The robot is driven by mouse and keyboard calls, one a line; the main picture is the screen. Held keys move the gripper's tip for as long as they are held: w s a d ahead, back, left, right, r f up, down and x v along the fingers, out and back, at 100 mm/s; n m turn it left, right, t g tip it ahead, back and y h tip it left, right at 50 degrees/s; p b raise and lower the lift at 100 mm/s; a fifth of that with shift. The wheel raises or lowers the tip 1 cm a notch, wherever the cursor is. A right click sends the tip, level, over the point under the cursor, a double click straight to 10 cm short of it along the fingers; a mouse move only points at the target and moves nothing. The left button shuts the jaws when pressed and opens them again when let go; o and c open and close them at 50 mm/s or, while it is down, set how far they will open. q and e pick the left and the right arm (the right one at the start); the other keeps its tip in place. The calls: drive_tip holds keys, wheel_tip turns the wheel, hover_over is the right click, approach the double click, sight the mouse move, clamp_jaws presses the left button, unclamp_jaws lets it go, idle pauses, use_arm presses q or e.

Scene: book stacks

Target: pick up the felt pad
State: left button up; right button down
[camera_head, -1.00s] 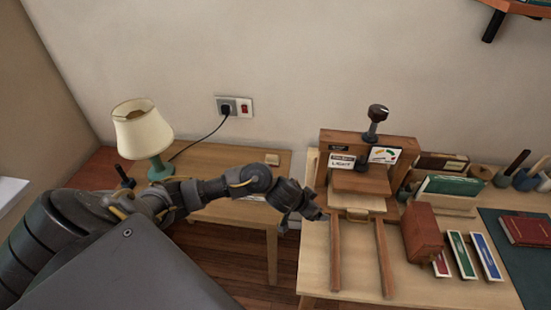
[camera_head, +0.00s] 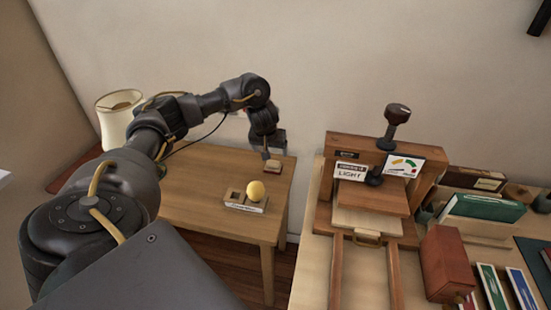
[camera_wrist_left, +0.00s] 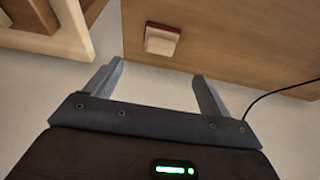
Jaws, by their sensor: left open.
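The felt pad is a small pale block with a red layer along one side (camera_wrist_left: 162,39). It lies on the small wooden table, and it shows at that table's back right in the head view (camera_head: 274,166). My left gripper (camera_wrist_left: 159,72) is open and empty, pointing down. In the wrist view the pad is beyond the fingertips, roughly in line with the gap between them. In the head view the left gripper (camera_head: 266,153) is just over the pad and partly overlaps it. My right gripper is in neither view.
A lamp (camera_head: 117,115) is at left and a black cord runs behind. The wooden press (camera_head: 372,200) stands on the right desk, across a gap.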

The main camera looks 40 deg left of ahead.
sight(273, 161)
use_arm(q)
drive_tip(key=b+x, duration=0.4)
drive_tip(key=x, duration=0.2)
drive_tip(key=shift+w+r, duration=0.1)
drive_tip(key=shift+d, duration=0.1)
drive_tip(key=shift+f+b, duration=0.3)
drive_tip(key=shift+b, duration=0.1)
drive_tip(key=b+x, duration=0.1)
drive_tip(key=x, duration=0.2)
drive_tip(key=shift+w+a+f, duration=0.2)
drive_tip(key=shift+f, duration=0.1)
drive_tip(key=shift+w+a+f, duration=0.1)
drive_tip(key=shift+w+f, duration=0.05)
drive_tip(key=shift+f, duration=0.15)
drive_tip(key=c, duration=1)
drive_tip(key=shift+o, duration=0.2)
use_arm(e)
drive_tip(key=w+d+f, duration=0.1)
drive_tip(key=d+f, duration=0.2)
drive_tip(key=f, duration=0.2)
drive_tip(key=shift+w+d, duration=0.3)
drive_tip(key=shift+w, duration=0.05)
